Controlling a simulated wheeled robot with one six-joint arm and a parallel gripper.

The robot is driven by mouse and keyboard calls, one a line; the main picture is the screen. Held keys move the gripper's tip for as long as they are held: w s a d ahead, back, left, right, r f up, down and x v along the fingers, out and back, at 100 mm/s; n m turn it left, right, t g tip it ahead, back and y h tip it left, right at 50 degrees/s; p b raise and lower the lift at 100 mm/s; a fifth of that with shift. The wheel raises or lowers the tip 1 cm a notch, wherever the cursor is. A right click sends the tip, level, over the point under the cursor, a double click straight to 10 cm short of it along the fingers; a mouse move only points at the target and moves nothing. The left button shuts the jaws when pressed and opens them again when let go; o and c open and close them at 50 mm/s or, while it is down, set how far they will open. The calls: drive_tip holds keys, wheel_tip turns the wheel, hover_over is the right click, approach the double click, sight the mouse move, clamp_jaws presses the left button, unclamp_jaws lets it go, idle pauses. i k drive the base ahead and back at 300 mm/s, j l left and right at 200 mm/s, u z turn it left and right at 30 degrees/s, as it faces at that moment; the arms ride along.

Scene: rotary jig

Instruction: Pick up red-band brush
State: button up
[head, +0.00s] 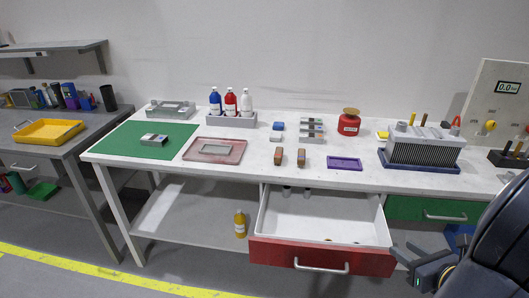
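Two small brown brush-like blocks stand near the middle of the white bench top. The left block (278,156) is reddish brown. The right block (301,158) is brown with a darker or bluish part. They are too small for me to tell which one bears a red band. My gripper (407,256) is at the lower right, in front of the bench and below its top, well apart from both blocks. It is dark and partly cut by my arm, and the gap between its fingers is not clear. I see nothing held in it.
An open drawer (320,252) with a red front juts out below the bench top, left of my gripper. A purple tray (344,163), a finned block (424,150) and a red pot (348,124) stand near the blocks. A green mat (125,138) lies left.

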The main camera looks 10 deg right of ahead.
sight(279, 154)
drive_tip(key=i+j+u, duration=0.35)
drive_tip(key=i+u, duration=0.4)
drive_tip(key=i+j+z, duration=0.15)
drive_tip(key=i+z, duration=0.2)
drive_tip(key=i+j+z, duration=0.25)
drive_tip(key=i+z, duration=0.15)
drive_tip(key=i+j+z, duration=0.25)
drive_tip(key=z, duration=0.15)
drive_tip(key=i+j+z, duration=0.25)
drive_tip(key=z, duration=0.15)
drive_tip(key=j, duration=0.1)
